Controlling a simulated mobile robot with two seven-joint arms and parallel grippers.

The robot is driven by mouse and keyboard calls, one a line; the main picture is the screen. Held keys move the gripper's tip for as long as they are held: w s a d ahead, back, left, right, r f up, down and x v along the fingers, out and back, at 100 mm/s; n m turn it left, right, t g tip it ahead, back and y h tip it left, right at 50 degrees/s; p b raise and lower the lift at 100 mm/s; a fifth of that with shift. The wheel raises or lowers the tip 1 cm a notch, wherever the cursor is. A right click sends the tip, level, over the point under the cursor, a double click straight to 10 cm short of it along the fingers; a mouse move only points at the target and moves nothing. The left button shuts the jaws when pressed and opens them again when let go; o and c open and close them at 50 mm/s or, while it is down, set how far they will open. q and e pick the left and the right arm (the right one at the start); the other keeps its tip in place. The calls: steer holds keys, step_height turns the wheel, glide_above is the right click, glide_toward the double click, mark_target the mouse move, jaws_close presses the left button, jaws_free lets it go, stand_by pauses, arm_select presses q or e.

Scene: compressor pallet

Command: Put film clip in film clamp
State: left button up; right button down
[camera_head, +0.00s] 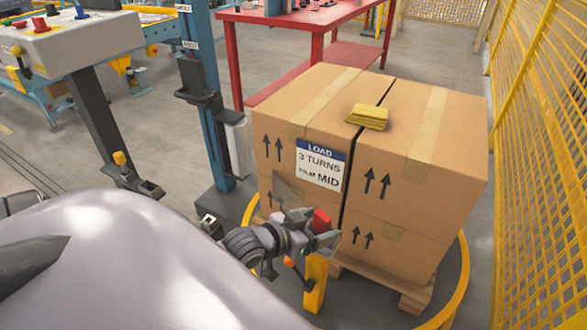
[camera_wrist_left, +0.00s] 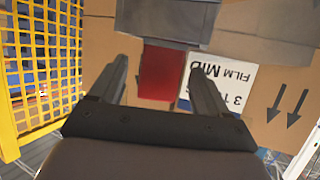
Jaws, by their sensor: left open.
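My left gripper (camera_head: 312,238) is in front of the near face of the stacked boxes, low down. Its fingers are open in the left wrist view (camera_wrist_left: 158,88). A red block (camera_head: 321,221), which looks like the film clip, is at the fingertips. In the left wrist view the red block (camera_wrist_left: 160,73) lies between the two fingers, with a gap on each side, below a grey piece (camera_wrist_left: 165,20). A yellow post (camera_head: 316,284) stands just under the gripper. I cannot tell which part is the film clamp. My right gripper is not in view.
Cardboard boxes (camera_head: 405,195) with a load label (camera_head: 320,165) stand on a wooden pallet (camera_head: 415,295) inside a yellow ring (camera_head: 462,275). A folded yellow cloth (camera_head: 368,117) lies on top. A blue mast (camera_head: 205,120) and yellow mesh fence (camera_head: 540,130) flank them.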

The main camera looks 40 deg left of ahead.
arm_select(q)
steer(key=p+v, duration=0.2)
steer(key=v, duration=0.5)
steer(key=s+d+f+g, duration=0.3)
steer(key=s+d+f, duration=0.55)
steer(key=d, duration=0.35)
step_height(320, 180, up, 14)
steer(key=a+p, duration=0.2)
steer(key=p, duration=1.4)
steer(key=shift+s+m+p, duration=0.15)
steer(key=shift+m+p, duration=0.15)
